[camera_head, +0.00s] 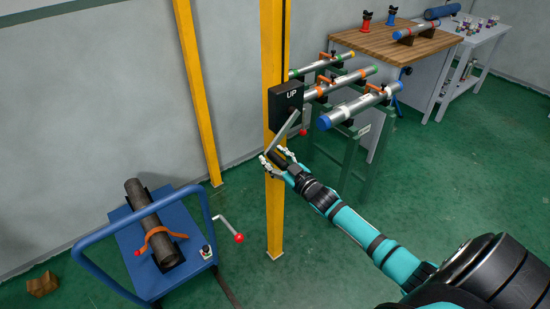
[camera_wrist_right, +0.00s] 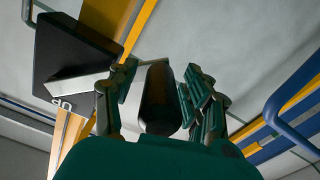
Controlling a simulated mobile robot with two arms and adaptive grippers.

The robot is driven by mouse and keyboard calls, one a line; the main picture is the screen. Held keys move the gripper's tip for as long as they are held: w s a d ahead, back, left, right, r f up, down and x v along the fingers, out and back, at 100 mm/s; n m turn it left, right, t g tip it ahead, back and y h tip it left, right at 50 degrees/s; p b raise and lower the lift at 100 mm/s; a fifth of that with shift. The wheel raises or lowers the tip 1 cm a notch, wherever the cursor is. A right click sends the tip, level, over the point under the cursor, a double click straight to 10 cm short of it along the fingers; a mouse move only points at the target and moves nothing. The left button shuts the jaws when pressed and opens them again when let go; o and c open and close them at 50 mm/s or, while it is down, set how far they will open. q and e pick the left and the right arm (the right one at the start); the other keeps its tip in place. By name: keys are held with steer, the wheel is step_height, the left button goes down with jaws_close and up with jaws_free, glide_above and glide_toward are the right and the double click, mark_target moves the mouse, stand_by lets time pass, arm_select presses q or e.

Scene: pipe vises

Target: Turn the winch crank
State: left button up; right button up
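The winch is a black box marked UP (camera_head: 286,96) on a yellow post. Its grey metal crank arm (camera_head: 286,131) slants down and left to a dark handle (camera_head: 284,156). My right gripper (camera_head: 277,155) is at this handle. In the right wrist view the dark handle (camera_wrist_right: 160,95) lies between the two fingers (camera_wrist_right: 160,88), which appear to touch it on both sides. The winch box also shows in that view (camera_wrist_right: 72,55), with the grey crank arm (camera_wrist_right: 82,83) beside the left finger. My left gripper is not in view.
A rack (camera_head: 373,150) with several capped pipes stands close behind and right of the winch. A blue cart (camera_head: 135,243) with a clamped dark pipe and a red-knobbed lever (camera_head: 238,238) stands at the lower left. Green floor is clear at the right.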

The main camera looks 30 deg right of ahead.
jaws_close()
stand_by(0.3)
